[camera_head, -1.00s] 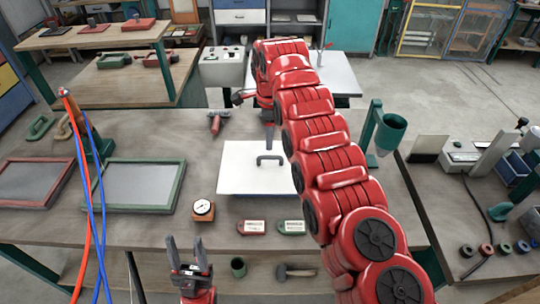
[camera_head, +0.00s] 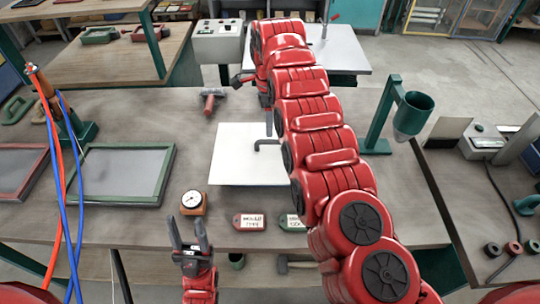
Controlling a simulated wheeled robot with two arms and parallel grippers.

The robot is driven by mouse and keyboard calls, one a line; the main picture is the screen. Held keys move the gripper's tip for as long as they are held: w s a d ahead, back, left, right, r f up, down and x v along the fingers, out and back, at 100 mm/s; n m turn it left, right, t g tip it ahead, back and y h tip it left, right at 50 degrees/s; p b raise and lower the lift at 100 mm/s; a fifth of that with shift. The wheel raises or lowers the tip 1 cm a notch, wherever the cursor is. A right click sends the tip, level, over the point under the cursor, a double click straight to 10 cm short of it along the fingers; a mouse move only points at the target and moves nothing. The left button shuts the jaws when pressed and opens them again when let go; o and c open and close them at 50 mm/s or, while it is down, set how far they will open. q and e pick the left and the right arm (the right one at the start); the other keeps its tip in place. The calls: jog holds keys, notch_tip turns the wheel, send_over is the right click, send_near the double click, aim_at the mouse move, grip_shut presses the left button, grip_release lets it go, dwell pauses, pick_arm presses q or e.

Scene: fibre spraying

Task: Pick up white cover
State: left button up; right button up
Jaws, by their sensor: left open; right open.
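The white cover (camera_head: 236,158) is a flat white panel lying on the grey workbench, with a dark handle (camera_head: 266,143) on top. My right arm crosses over its right side and hides that part and some of the handle. My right gripper (camera_head: 269,122) points down just behind the handle in the picture; its fingers show edge-on, open, and I cannot tell its height above the cover. My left gripper (camera_head: 188,232) is open and empty, fingers pointing up the picture, by the bench's front edge, left of and nearer than the cover.
A round gauge (camera_head: 193,202), a red tag (camera_head: 249,222) and a green tag (camera_head: 291,222) lie in front of the cover. A green-framed tray (camera_head: 122,176) is to the left. A green stand with a cup (camera_head: 413,112) is to the right. A red-handled tool (camera_head: 212,100) lies behind.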

aim_at(270, 141)
jog(key=shift+s+f+p, duration=0.2)
jog(key=shift+f+p, duration=0.25)
jog(key=shift+f, duration=0.95)
jog(key=shift+d+f+p, duration=0.15)
jog(key=shift+f+p, duration=0.75)
jog(key=shift+p, duration=0.3)
notch_tip(270, 141, down, 3)
jog(key=shift+w, duration=0.1)
jog(key=shift+f, duration=0.25)
grip_shut()
